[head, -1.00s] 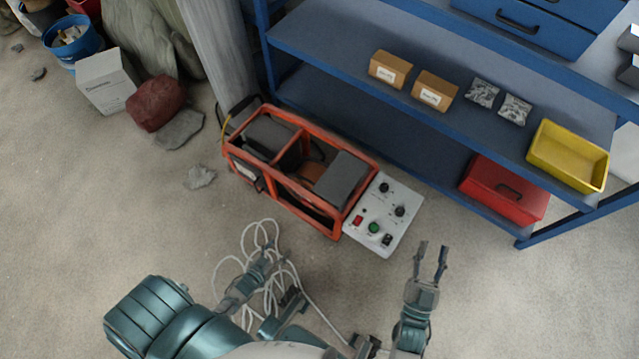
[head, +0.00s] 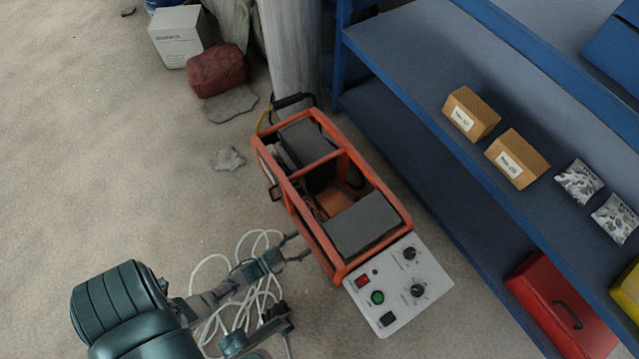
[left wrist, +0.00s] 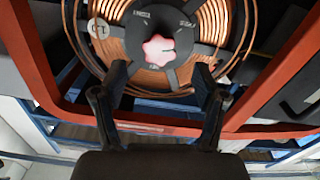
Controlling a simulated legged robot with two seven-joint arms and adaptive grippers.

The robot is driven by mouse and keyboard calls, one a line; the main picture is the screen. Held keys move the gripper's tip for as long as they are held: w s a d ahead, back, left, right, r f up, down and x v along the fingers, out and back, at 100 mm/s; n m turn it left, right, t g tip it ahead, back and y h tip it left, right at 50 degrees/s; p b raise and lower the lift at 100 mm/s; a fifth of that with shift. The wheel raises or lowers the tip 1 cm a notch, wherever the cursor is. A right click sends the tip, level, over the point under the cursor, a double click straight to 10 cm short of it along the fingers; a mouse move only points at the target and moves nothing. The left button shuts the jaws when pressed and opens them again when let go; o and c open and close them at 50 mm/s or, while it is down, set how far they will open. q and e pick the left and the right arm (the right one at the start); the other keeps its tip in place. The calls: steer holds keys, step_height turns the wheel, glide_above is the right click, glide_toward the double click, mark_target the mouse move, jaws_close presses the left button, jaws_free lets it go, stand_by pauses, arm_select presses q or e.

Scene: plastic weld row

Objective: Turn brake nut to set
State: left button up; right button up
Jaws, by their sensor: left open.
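The brake nut (left wrist: 158,50) is a pinkish, lobed knob at the centre of a dark hub with markings, in the left wrist view. Copper wire (left wrist: 216,28) is wound around the hub, inside an orange-framed machine (head: 338,158). My left gripper (left wrist: 160,88) is open, its two fingertips apart on either side below the nut, with nothing between them. In the head view my left gripper (head: 299,249) is at the machine's near-left side. The nut is hidden there by the machine. My right gripper is out of view.
A grey control panel (head: 398,290) with knobs and buttons adjoins the machine. White cable (head: 208,290) lies coiled on the floor under my left arm. A blue shelf (head: 440,115) stands to the right, with boxes. A red bundle (head: 216,70) and a white carton (head: 178,38) are behind.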

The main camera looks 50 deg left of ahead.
arm_select(q)
steer(key=w, duration=0.4)
steer(key=w+b, duration=0.1)
steer(key=w, duration=0.1)
steer(key=shift+w+d, duration=0.25)
steer(key=shift+w, duration=0.05)
steer(key=c, duration=1.1)
